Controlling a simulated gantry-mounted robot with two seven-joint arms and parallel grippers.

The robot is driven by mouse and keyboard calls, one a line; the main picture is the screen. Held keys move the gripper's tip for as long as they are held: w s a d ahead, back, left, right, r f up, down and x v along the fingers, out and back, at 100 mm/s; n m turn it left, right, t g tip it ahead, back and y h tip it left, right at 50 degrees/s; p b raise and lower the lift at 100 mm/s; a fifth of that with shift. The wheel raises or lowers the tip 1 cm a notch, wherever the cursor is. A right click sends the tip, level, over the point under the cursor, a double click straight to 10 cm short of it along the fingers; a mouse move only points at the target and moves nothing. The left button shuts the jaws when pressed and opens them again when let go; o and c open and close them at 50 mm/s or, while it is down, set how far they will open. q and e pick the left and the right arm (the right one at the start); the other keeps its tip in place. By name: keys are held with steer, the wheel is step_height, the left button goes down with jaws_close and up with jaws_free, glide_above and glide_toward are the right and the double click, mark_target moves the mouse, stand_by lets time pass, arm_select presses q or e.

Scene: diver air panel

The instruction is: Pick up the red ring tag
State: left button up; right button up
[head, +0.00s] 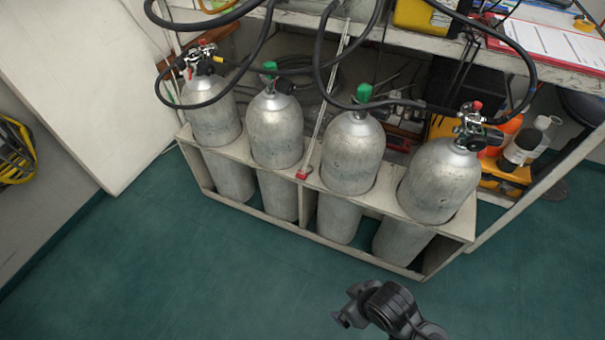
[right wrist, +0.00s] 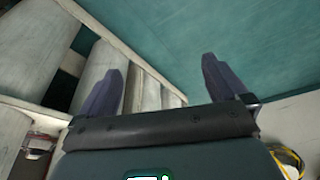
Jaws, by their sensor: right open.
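A small red tag (head: 302,174) shows in the head view at the lower end of a thin pale strip. It sits at the front edge of the cylinder rack, between the two middle cylinders. Its ring shape is too small to make out. My right gripper (head: 346,306) is at the bottom of the head view, in front of the rack and well apart from the tag. In the right wrist view my right gripper (right wrist: 160,82) has its two fingers wide apart with nothing between them. My left gripper is not in view.
Several grey cylinders (head: 275,130) stand in the pale rack (head: 250,157). Black hoses (head: 318,60) loop over them from the shelf. Orange and white bottles (head: 522,145) stand at the right. A pale panel (head: 80,90) leans at the left. The green floor (head: 180,270) in front is clear.

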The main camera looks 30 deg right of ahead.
steer(key=shift+c, duration=0.5)
steer(key=c, duration=0.5)
